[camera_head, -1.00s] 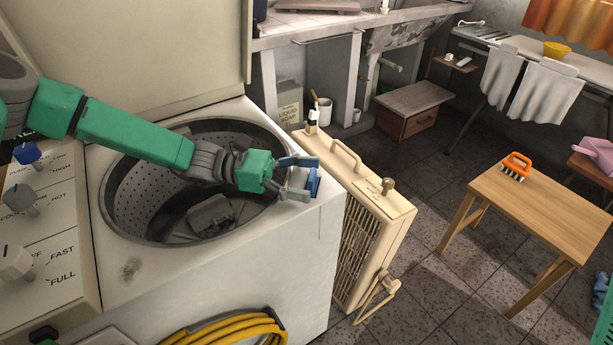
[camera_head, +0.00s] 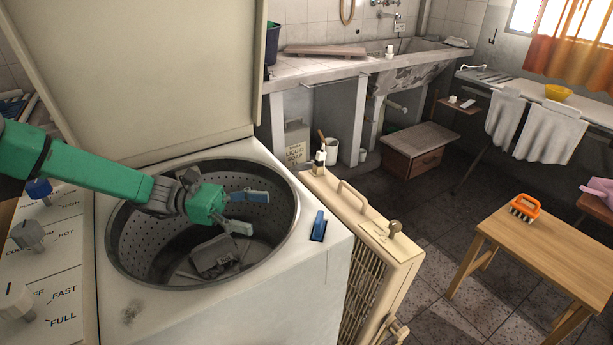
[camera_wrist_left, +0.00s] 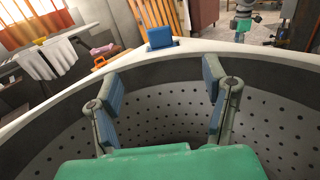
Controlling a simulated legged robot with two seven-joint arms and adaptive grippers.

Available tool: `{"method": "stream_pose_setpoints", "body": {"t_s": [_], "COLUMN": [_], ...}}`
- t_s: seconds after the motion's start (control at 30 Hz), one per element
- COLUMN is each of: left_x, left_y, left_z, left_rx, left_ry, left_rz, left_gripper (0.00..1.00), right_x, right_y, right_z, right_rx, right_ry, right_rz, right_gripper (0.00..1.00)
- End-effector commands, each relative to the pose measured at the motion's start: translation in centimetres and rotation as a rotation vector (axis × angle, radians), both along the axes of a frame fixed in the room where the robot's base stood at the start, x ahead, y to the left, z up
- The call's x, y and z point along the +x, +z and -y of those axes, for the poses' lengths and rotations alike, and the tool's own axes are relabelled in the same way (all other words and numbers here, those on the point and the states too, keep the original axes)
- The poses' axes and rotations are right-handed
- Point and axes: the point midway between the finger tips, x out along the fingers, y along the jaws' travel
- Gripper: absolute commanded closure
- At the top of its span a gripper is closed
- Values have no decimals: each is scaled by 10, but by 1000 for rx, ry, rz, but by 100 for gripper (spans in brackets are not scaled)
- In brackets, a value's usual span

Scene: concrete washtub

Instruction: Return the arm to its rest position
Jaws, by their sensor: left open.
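My left gripper (camera_head: 247,212) is open and empty over the drum opening of the washing machine (camera_head: 300,262). Its two blue-padded fingers stand apart, and nothing is between them in the left wrist view (camera_wrist_left: 160,105). A small blue block-like piece (camera_head: 318,226) sits on the machine's top at the right front corner, apart from the fingers; it also shows beyond the drum rim in the left wrist view (camera_wrist_left: 161,37). My green left arm comes in from the left above the control panel. My right gripper does not show in the head view.
The raised lid (camera_head: 150,70) stands behind the drum. A cream heater-like unit (camera_head: 365,235) stands close to the machine's right side. A wooden table (camera_head: 545,245) holds an orange brush (camera_head: 525,208). A concrete washtub (camera_head: 410,68) is at the back. Dark floor lies between.

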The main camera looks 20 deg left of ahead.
Motion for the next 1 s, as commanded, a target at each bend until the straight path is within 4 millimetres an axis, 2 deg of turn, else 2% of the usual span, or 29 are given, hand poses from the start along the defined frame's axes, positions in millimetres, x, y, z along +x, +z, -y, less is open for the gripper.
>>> {"method": "stream_pose_setpoints", "body": {"t_s": [0.3,0.47,1.0], "left_x": [0,1,12], "left_y": [0,0,2], "left_z": [1,13,114], "left_rx": [0,0,0], "left_ry": [0,-2,-3], "left_rz": [0,-2,-1], "left_gripper": [32,32,32], "right_x": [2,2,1], "right_y": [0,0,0], "right_z": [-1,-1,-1], "right_rx": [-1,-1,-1], "right_ry": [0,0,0], "right_rz": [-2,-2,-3], "right_gripper": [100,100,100]}}
